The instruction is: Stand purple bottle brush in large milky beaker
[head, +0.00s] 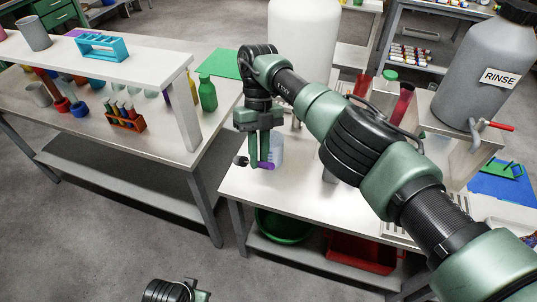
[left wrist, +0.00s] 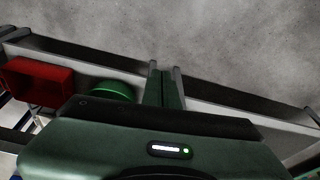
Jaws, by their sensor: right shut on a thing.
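My right gripper (head: 262,162) is shut on the purple bottle brush (head: 267,166) above the left part of the right-hand bench. The brush looks roughly level, with a dark end out to the left and a purple end at the right. The fingers hide its middle. A pale, see-through vessel (head: 277,148), seemingly the large milky beaker, stands just behind the gripper and is partly hidden by it. I cannot tell whether the brush touches it. My left gripper (left wrist: 166,88) is low and empty, its fingers close together; part of that arm shows at the bottom of the head view.
The right-hand bench (head: 240,188) carries a grey RINSE tank (head: 487,75) and a green-capped bottle (head: 388,88). Below are a green basin (head: 283,226) and a red bin (head: 362,254). The left bench holds a riser shelf (head: 90,62), tube racks and a green bottle (head: 207,94).

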